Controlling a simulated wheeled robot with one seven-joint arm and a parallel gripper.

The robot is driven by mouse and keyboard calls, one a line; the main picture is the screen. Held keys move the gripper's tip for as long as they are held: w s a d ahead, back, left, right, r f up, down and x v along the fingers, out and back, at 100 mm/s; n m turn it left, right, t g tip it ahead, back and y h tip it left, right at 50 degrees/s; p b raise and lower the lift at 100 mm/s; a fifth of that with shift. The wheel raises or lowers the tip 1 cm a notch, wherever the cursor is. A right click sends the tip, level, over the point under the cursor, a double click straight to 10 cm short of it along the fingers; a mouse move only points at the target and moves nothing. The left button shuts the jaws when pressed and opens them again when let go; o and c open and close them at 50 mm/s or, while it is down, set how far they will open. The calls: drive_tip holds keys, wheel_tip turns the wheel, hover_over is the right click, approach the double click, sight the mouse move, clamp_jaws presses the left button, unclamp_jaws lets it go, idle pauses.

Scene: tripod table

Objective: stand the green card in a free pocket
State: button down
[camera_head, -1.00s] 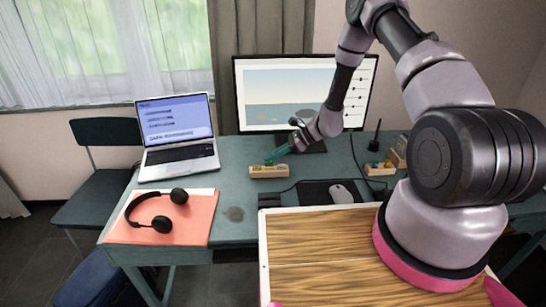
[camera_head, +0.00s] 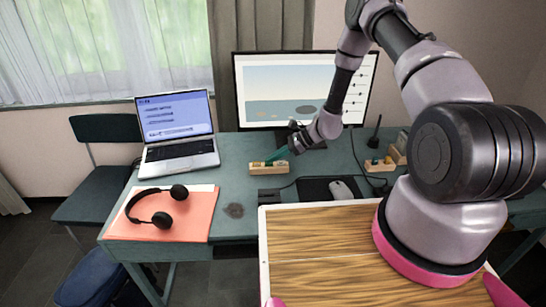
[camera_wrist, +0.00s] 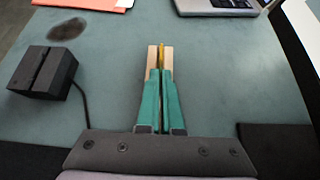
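A small wooden holder (camera_head: 270,170) stands on the teal desk, with a small green piece (camera_head: 268,163), perhaps the green card, and a yellow piece (camera_head: 282,166) at its top. My gripper (camera_head: 272,159) reaches down to the holder from the upper right. In the wrist view, its two teal fingers (camera_wrist: 161,85) lie close together with a narrow dark gap, over the holder (camera_wrist: 152,56). The yellow piece (camera_wrist: 161,56) shows between the holder's wooden sides. The fingers hide most of the holder. I cannot tell whether a card is between them.
A second wooden holder (camera_head: 379,166) with small coloured pieces stands to the right. A laptop (camera_head: 180,135), monitor (camera_head: 290,90), mouse (camera_head: 341,190) and headphones (camera_head: 160,207) are around. A black box (camera_wrist: 42,74) with a cable stands left in the wrist view.

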drive_tip(key=shift+f, duration=0.2)
drive_tip(key=c, duration=1)
unclamp_jaws()
drive_tip(key=v, duration=1)
drive_tip(key=shift+d+r, duration=0.15)
drive_tip(key=shift+d, duration=0.2)
drive_tip(key=shift+r, duration=0.1)
